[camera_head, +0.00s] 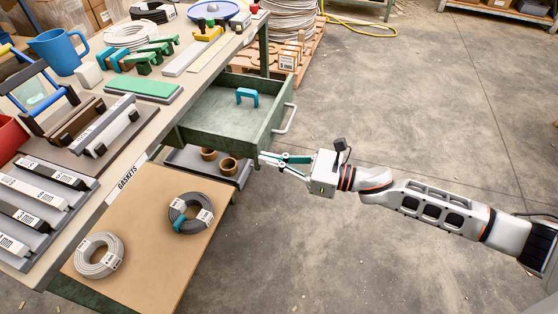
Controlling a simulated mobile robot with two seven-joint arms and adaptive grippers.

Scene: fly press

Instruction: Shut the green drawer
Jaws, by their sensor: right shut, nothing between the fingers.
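The green drawer (218,118) stands pulled out from under the workbench, toward the right. A blue bracket-shaped piece (247,96) lies inside it. The drawer's pale bar handle (286,119) is on its right-hand front face. My right gripper (263,158) is shut and empty, just below the drawer's near front corner. Its fingertips point left; I cannot tell whether they touch the drawer. My right arm reaches in from the right edge. My left gripper is not in view.
The workbench top (150,121) holds a blue mug (58,52), coils, green parts and trays. Below the drawer is a shelf with brown rings (228,166). A lower board (150,240) carries two cable coils.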

